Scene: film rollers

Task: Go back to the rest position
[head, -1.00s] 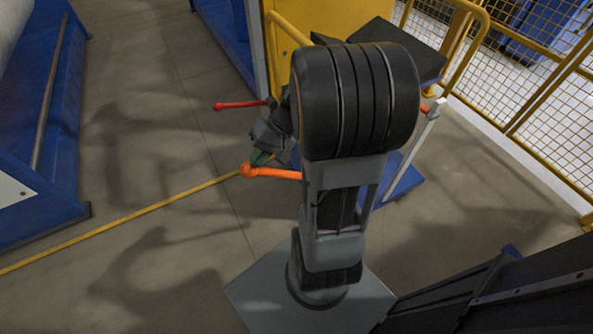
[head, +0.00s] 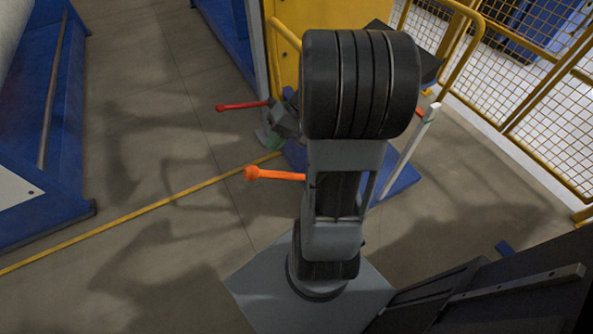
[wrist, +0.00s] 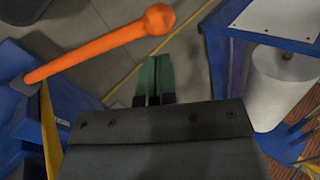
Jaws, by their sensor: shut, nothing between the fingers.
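My gripper (wrist: 154,82) shows in the wrist view as two green fingers close together, with nothing between them. In the head view, a small part of my gripper (head: 272,141) shows left of my arm, near the red-handled lever (head: 240,105) and above the orange lever (head: 275,175). My arm hides much of what lies behind it. In the wrist view, the orange lever (wrist: 100,48) crosses the upper left, apart from the fingers.
A yellow cabinet (head: 285,60) and a mesh fence (head: 540,90) stand at the back and right. A blue frame with a white roll (head: 40,150) stands at the left. The floor (head: 150,130) between is clear, crossed by a yellow line (head: 150,212).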

